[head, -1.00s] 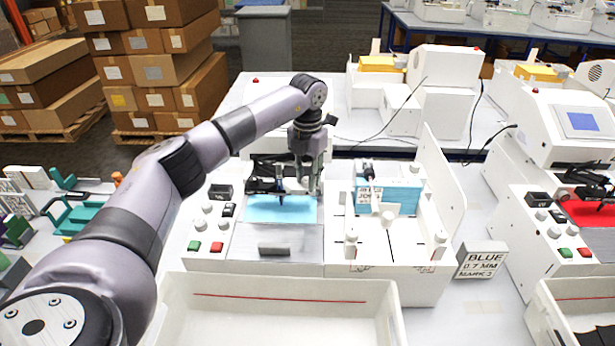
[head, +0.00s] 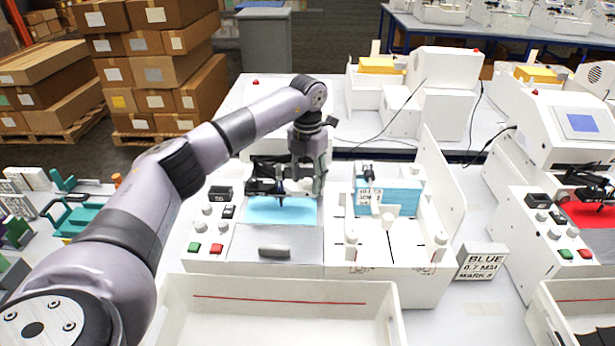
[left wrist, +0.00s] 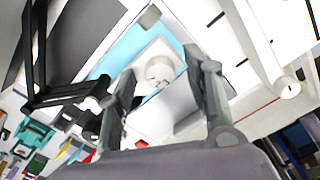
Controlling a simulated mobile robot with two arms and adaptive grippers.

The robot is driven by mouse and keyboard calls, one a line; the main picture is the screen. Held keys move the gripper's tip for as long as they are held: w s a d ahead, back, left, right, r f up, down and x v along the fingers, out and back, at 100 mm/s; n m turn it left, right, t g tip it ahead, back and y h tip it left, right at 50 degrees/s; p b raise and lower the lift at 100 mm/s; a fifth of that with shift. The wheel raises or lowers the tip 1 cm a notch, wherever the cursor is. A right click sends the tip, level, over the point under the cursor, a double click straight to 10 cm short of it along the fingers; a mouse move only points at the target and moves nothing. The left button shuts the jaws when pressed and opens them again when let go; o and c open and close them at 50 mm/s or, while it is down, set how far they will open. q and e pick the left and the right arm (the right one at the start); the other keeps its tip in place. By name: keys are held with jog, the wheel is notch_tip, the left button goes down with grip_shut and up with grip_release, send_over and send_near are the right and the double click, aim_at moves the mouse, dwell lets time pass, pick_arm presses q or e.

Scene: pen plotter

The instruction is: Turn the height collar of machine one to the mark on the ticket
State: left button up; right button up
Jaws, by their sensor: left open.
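Machine one, taken to be the near white plotter (head: 282,254), has a blue sheet (head: 280,211) on its bed and a dark pen carriage (head: 266,188). My left gripper (head: 308,184) is above the back right of the bed, pointing down. In the left wrist view my left gripper (left wrist: 162,76) is open, its fingers either side of a white round knob (left wrist: 160,68), likely the height collar. I cannot tell whether they touch it, and no collar mark is readable. The ticket (head: 482,262) right of the machine reads BLUE, 0.7 MM, MARK and an unclear digit. My right gripper is not in view.
A white tray (head: 290,285) stands in front of the machine. Another plotter with a red sheet (head: 590,212) is at right.

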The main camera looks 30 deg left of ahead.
aim_at(308, 181)
pick_arm(q)
notch_tip(308, 181, up, 12)
dwell(0.6)
dwell(0.4)
